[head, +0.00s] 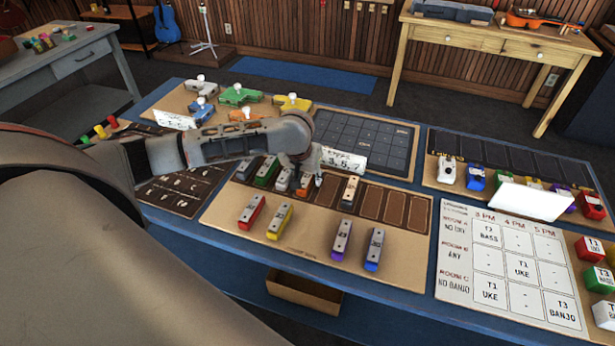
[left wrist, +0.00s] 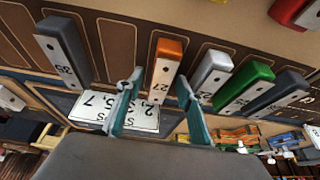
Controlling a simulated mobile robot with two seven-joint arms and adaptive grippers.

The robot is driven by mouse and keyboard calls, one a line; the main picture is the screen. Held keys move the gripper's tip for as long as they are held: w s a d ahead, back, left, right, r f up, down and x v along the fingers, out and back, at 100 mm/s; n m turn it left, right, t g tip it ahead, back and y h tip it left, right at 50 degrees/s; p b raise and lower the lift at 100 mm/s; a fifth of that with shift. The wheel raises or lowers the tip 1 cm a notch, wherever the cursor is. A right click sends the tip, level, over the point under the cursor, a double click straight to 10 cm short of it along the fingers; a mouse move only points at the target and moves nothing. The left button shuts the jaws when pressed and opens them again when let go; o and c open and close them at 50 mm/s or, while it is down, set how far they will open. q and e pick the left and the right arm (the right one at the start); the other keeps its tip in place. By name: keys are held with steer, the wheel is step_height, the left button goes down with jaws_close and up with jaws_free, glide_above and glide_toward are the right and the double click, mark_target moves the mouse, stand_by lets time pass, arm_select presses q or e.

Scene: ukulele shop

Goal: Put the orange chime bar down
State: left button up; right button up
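The orange chime bar (head: 305,183) sits in the slotted row of the cardboard-coloured board, between a silver bar and an empty-looking gap. In the left wrist view the orange bar (left wrist: 166,68), marked 27, shows between and beyond my fingertips. My left gripper (head: 304,168) is right at the bar's far end. In the left wrist view its teal fingers (left wrist: 160,82) are apart, with a visible gap beside the bar, so it looks open around or just above the bar. The arm hides part of the row's back. My right gripper is not in view.
Silver (head: 285,178), green (head: 267,171) and dark grey (head: 349,192) bars stand in the same row. Red (head: 251,212), yellow (head: 279,221), purple (head: 341,240) and blue (head: 374,249) bars lie in front. A white card (head: 343,160) stands behind. Brown slots (head: 395,207) at right are empty.

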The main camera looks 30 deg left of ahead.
arm_select(q)
steer(key=v, duration=1.2)
